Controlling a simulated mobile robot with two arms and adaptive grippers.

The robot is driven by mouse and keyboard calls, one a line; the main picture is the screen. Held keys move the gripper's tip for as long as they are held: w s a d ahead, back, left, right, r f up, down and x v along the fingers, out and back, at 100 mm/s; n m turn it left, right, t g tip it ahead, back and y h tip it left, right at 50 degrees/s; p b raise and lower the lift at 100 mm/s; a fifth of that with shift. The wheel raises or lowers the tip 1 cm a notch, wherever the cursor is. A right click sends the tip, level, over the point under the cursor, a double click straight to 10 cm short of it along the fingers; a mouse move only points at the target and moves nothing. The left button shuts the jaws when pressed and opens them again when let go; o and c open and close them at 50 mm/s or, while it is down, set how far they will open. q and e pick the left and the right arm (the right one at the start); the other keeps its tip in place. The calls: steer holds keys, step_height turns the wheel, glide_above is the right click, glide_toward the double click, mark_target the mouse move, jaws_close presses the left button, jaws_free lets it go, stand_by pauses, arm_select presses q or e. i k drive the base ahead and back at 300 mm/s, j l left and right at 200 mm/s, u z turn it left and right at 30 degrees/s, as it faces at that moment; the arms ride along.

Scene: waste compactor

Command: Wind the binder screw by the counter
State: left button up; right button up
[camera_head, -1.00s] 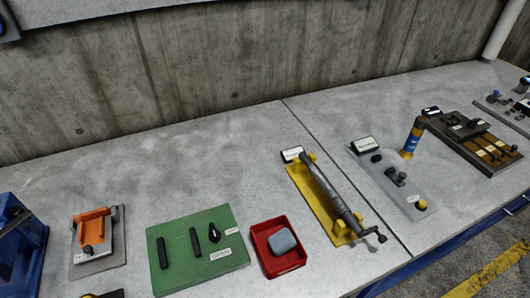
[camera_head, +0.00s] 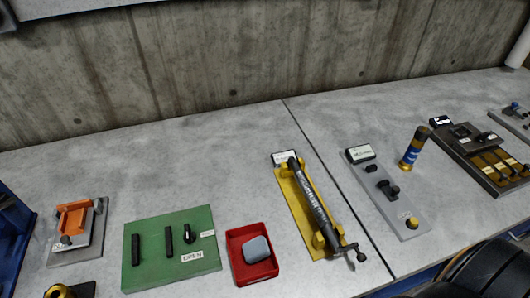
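The binder screw (camera_head: 315,204) is a long dark rod with pale lettering, lying lengthwise on a yellow base plate (camera_head: 296,214) with yellow brackets. A black crank handle (camera_head: 358,252) sits at its near end, close to the table's front edge. A small box with a white face (camera_head: 284,158), perhaps the counter, stands at the far end of the plate; its reading is too small to make out. Neither gripper is in view. A dark rounded part, seemingly of my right arm, shows at the bottom right; its gripper is hidden or out of frame.
Left of the binder are a red tray (camera_head: 233,258) with a grey-blue block, a green board (camera_head: 150,265) with black handles, and an orange fixture (camera_head: 74,217). Right are a grey plate (camera_head: 385,207) with a knob, a blue-and-yellow cylinder (camera_head: 411,152) and a slotted panel (camera_head: 485,150).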

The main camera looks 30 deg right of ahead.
mark_target(321, 203)
steer(key=l+u, duration=0.1)
steer(key=l, duration=0.35)
steer(key=k+l+u, duration=0.15)
steer(key=l, duration=0.25)
steer(key=k+l+u, duration=0.1)
steer(key=l, duration=0.35)
steer(key=k+l+u, duration=0.1)
steer(key=l, duration=0.3)
steer(key=k+l+u, duration=0.15)
steer(key=l, duration=0.25)
steer(key=k+l+u, duration=0.1)
steer(key=l, duration=0.3)
steer(key=k+l, duration=0.3)
steer(key=l, duration=0.15)
